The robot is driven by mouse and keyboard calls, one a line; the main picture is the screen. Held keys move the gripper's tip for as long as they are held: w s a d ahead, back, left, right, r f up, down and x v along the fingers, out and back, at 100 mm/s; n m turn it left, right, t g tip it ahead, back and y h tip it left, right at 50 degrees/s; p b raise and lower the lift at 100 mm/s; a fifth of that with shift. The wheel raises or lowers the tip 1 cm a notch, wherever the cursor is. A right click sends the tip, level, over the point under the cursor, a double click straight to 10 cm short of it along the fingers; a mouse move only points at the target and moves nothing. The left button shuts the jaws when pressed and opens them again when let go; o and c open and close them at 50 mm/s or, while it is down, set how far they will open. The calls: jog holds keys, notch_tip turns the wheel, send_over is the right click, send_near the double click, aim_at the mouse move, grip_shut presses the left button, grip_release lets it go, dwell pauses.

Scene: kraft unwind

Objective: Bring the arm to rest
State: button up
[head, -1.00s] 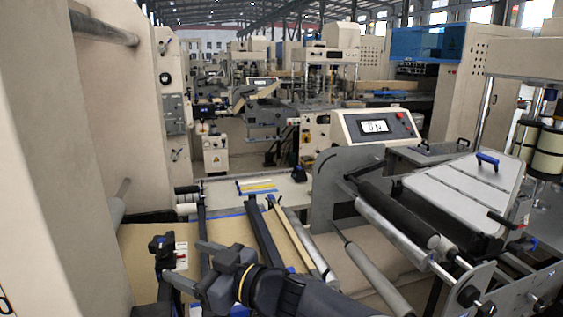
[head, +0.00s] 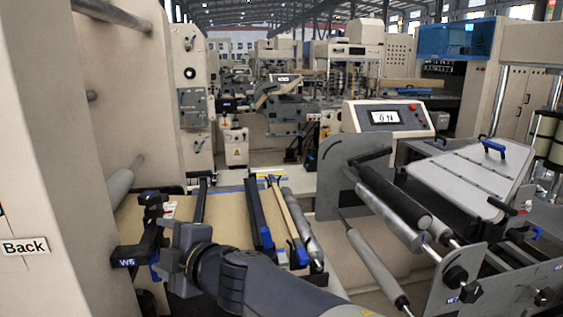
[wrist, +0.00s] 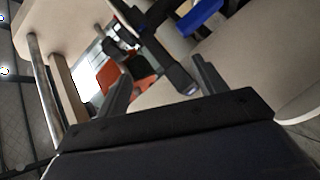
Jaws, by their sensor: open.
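My arm (head: 270,285) reaches from the lower right of the head view toward the left side of the unwind frame. Its wrist sits just right of a black bracket (head: 125,256) marked W6. My gripper's fingertips cannot be told apart from the dark parts there. In the wrist view my gripper (wrist: 161,70) has its two fingers spread apart, with nothing held between them. A dark bar with a light end (wrist: 182,78) shows beyond the fingers, near the right one; whether it touches is unclear.
A tan kraft web (head: 229,210) lies behind the arm, with dark and yellow bars (head: 283,215) across it. Rollers (head: 385,205) and a control panel (head: 388,118) stand to the right. A beige machine wall (head: 50,130) closes the left side. In the wrist view an orange-red thing (wrist: 110,78) shows.

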jog(key=shift+a+f+n, duration=0.25)
jog(key=shift+n, duration=0.15)
jog(key=shift+n+b, duration=0.35)
jog(key=shift+n, duration=0.05)
jog(key=shift+w+a+n+h, duration=0.25)
jog(key=shift+a+n+h, duration=0.05)
jog(key=shift+n, duration=0.1)
jog(key=shift+r+t+b, duration=0.1)
jog(key=shift+t+b, duration=0.2)
